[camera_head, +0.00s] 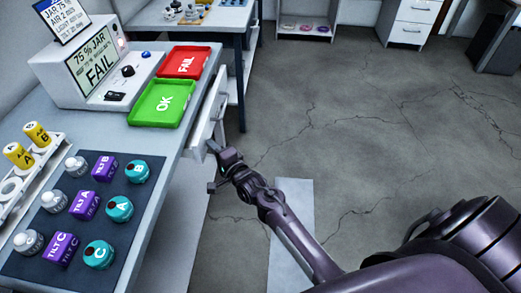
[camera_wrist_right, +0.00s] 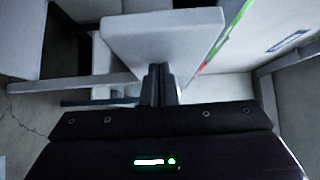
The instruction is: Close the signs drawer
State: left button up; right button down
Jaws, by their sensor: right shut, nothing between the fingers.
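The signs drawer (camera_head: 207,115) is a white drawer under the table edge beside the trays, standing out from the table in the head view. In the right wrist view a pale drawer panel (camera_wrist_right: 165,38) fills the upper middle. My right gripper (camera_head: 211,148) is at the near end of the drawer in the head view. In the right wrist view its dark fingers (camera_wrist_right: 161,84) are together and empty, at the panel's lower edge. I cannot tell whether they touch it. My left gripper is not in view.
A green OK tray (camera_head: 150,118) and a red FAIL tray (camera_head: 186,62) lie on the table above the drawer. A tester box (camera_head: 60,70) and a dark mat (camera_head: 75,215) with several parts are on the table. The floor (camera_head: 330,120) to the right is clear.

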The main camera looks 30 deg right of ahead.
aim_at(193, 145)
jog(key=w+a, duration=0.1)
jog(key=w+a+b, duration=0.1)
jog(key=a, duration=0.1)
jog(key=w+a, duration=0.1)
jog(key=shift+a, duration=0.25)
jog(key=shift+w+a+b, duration=0.25)
jog(key=shift+a+b, duration=0.05)
jog(key=shift+a, duration=0.1)
jog(key=shift+r, duration=0.15)
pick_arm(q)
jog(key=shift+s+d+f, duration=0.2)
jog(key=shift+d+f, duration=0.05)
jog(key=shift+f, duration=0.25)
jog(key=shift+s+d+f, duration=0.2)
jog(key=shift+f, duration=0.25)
pick_arm(e)
jog(key=shift+a, duration=0.1)
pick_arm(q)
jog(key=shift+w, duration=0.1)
pick_arm(e)
jog(key=shift+r, duration=0.1)
